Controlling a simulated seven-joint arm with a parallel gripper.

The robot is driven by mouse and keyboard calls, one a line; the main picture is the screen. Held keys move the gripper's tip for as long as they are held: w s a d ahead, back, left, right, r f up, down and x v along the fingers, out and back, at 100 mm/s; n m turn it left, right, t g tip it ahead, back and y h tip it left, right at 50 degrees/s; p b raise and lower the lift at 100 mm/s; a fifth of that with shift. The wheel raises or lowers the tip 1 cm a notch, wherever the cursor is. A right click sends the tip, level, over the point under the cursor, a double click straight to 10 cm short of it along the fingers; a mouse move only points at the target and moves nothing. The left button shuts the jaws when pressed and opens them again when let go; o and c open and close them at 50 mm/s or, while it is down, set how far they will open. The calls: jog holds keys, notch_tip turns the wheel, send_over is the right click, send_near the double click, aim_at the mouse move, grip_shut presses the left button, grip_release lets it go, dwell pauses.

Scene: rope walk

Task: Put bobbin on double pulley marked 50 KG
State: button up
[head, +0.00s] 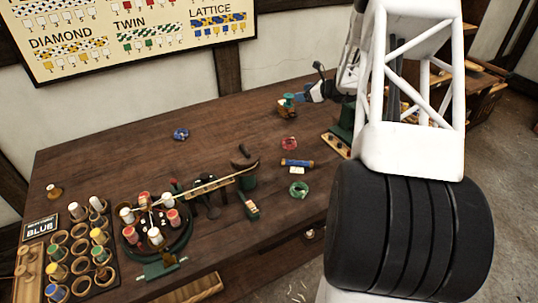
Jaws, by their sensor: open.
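I cannot read a 50 KG mark anywhere. Several white- and red-wound bobbins (144,198) stand on the round green braiding stand (185,238) at the front left.
A blue-and-tan cylinder (297,163), a red coil (289,143), a green coil (299,188) and a blue coil (181,134) lie on the dark bench (110,155). A rack of cups (82,245) with coloured bobbins stands front left.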

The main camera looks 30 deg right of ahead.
jog(key=s+a+r+n+g, duration=0.2)
jog(key=s+a+r+n, duration=0.3)
jog(key=a, duration=0.6)
jog(key=s+a+r+n+g, duration=0.3)
jog(key=s+a+r+n, duration=0.2)
jog(key=a, duration=0.5)
jog(key=s+a+r+n+g, duration=0.2)
jog(key=s+a+r+n, duration=0.25)
jog(key=a, duration=0.65)
jog(key=s+a+n+h, duration=0.2)
jog(key=s+a+n, duration=0.2)
jog(key=s, duration=0.6)
jog(key=s+a+r+n+g+h, duration=0.1)
jog(key=s+a+n, duration=0.3)
jog(key=s, duration=0.7)
jog(key=s+a+r+n+g+h, duration=0.1)
jog(key=s+a+n+h, duration=0.2)
jog(key=s+n, duration=0.4)
jog(key=s+a, duration=0.1)
jog(key=s, duration=0.3)
jog(key=shift+a+r, duration=0.2)
jog(key=shift+r, duration=0.05)
